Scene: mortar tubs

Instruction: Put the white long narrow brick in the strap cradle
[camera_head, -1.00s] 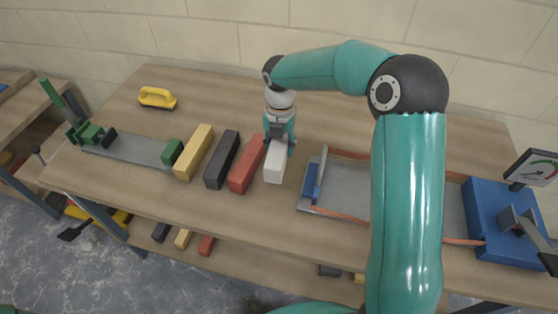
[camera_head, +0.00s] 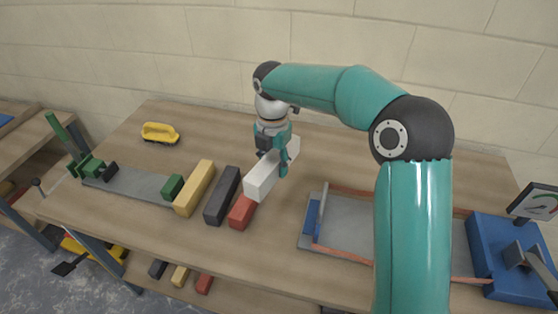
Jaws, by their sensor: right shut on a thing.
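The white long narrow brick (camera_head: 264,178) is in my right gripper (camera_head: 273,156), which is shut around its middle. The brick is raised above the table and slanted, its near end over the far part of the red brick (camera_head: 241,212). The strap cradle (camera_head: 349,215) lies to the right, a grey plate with a blue end block (camera_head: 312,216) and orange straps along its long sides; my right arm hides part of it. A blue box (camera_head: 508,262) with a dial gauge (camera_head: 539,203) stands at its right end. My left gripper is not in view.
A dark brick (camera_head: 222,195) and a yellow brick (camera_head: 194,188) stand left of the red one. A green clamp with a grey bed (camera_head: 135,184) is further left. A yellow-handled brush (camera_head: 160,133) lies at the back. More bricks lie on a lower shelf.

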